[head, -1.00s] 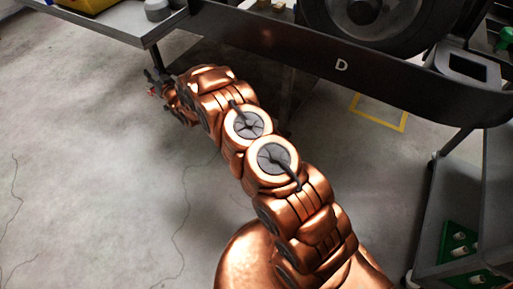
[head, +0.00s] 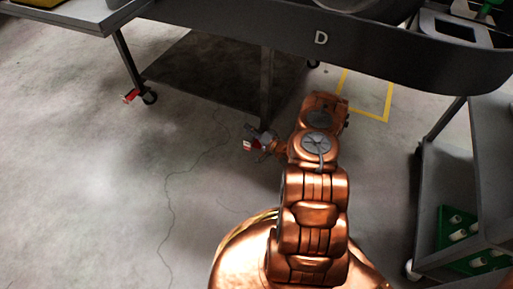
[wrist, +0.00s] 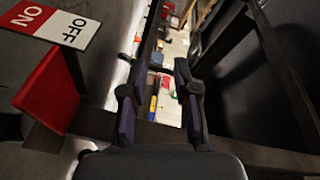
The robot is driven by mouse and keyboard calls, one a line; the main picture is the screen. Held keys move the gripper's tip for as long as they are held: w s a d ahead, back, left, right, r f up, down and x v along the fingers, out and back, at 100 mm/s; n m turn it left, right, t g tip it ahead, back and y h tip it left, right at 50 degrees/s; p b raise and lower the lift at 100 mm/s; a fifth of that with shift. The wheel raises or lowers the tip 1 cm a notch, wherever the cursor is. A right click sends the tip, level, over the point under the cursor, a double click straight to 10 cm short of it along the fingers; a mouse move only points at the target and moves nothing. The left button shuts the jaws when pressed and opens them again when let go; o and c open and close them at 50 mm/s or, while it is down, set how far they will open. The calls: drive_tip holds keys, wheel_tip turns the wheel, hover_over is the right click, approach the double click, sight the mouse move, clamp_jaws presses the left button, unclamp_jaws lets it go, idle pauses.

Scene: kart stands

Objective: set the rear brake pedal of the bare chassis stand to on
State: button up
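A red pedal (wrist: 48,90) is large at the left of the wrist view, beside a plate marked ON in red and OFF in white (wrist: 55,22). I cannot tell which way the pedal is set. My gripper (wrist: 158,95) is open, with nothing seen between its fingers; the pedal is to the left of them, apart. In the head view my gripper (head: 262,141) is low by the foot of a stand leg (head: 266,85), with a red and white part (head: 248,146) beside it. Its fingers are too small to read there.
A dark stand (head: 370,48) marked D crosses the top. Another red pedal (head: 130,96) sits by a caster (head: 149,97) at the left. A grey cart (head: 485,150) with a green rack stands at the right. The floor (head: 80,190) at the left is clear.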

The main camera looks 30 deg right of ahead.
sight(257, 144)
drive_tip(key=s+d+f+m+h+b, duration=0.1)
drive_tip(key=s+d+f+m+b, duration=0.1)
drive_tip(key=s+f+m+b, duration=0.5)
drive_tip(key=shift+w+a+f+n+t, duration=0.2)
drive_tip(key=shift+w+f+n, duration=0.1)
drive_tip(key=shift+w+n, duration=0.15)
drive_tip(key=shift+w+a+f+n+t, duration=0.15)
drive_tip(key=shift+w+f+n+t, duration=0.15)
drive_tip(key=shift+w, duration=0.2)
drive_tip(key=shift+w+r+b, duration=0.2)
drive_tip(key=shift+w+b, duration=0.25)
drive_tip(key=shift+w, duration=0.4)
drive_tip(key=shift+c, duration=0.2)
drive_tip(key=shift+a, duration=0.1)
clamp_jaws()
